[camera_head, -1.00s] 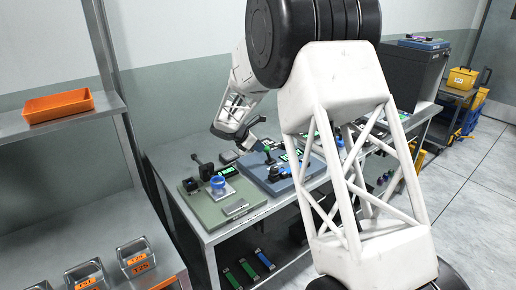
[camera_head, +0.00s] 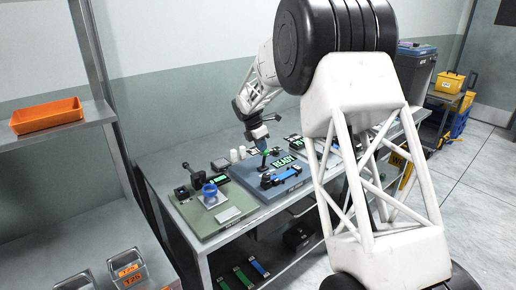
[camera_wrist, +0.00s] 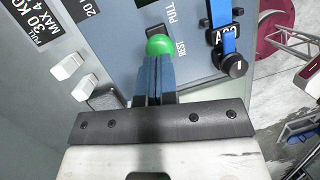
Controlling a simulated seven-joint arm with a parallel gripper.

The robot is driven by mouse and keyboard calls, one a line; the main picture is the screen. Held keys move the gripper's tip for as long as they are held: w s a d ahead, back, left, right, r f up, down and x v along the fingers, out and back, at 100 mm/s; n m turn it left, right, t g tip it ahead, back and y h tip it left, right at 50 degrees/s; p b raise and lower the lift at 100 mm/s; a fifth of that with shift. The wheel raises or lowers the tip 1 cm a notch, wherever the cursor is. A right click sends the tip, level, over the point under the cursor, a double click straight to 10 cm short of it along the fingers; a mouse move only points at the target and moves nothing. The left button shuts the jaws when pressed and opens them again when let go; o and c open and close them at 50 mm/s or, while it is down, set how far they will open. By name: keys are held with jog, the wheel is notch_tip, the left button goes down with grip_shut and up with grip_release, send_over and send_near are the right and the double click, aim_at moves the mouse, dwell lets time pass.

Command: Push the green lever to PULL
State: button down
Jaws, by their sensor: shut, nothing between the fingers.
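The green lever shows as a round green knob (camera_wrist: 160,45) in the wrist view, beside the REST lettering. The PULL lettering lies further up on the same blue panel (camera_wrist: 125,55). My gripper (camera_wrist: 155,62) is shut and empty, its blue fingertips right at the knob's near side; I cannot tell whether they touch it. In the head view my gripper (camera_head: 260,140) is over the back of the blue station (camera_head: 262,188), with the green lever (camera_head: 265,153) small and partly hidden at its tip.
The station has a lit READY display (camera_head: 284,161) and a blue strap fixture (camera_head: 280,177) at its front. A green-grey station (camera_head: 200,220) with a blue ring stands to its left. White blocks (camera_wrist: 68,72) sit near my gripper's left in the wrist view.

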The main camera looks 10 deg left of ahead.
jog(key=shift+w+d+f, duration=0.1)
jog(key=shift+w+d, duration=0.45)
jog(key=shift+d, duration=0.05)
jog(key=shift+w+d, duration=0.1)
dwell(0.5)
jog(key=a+v, duration=0.1)
jog(key=v, duration=1.2)
jog(key=shift+s+a+f, duration=0.2)
jog(key=shift+s+f, duration=0.1)
jog(key=shift+s, duration=0.1)
jog(key=shift+d+r, duration=0.1)
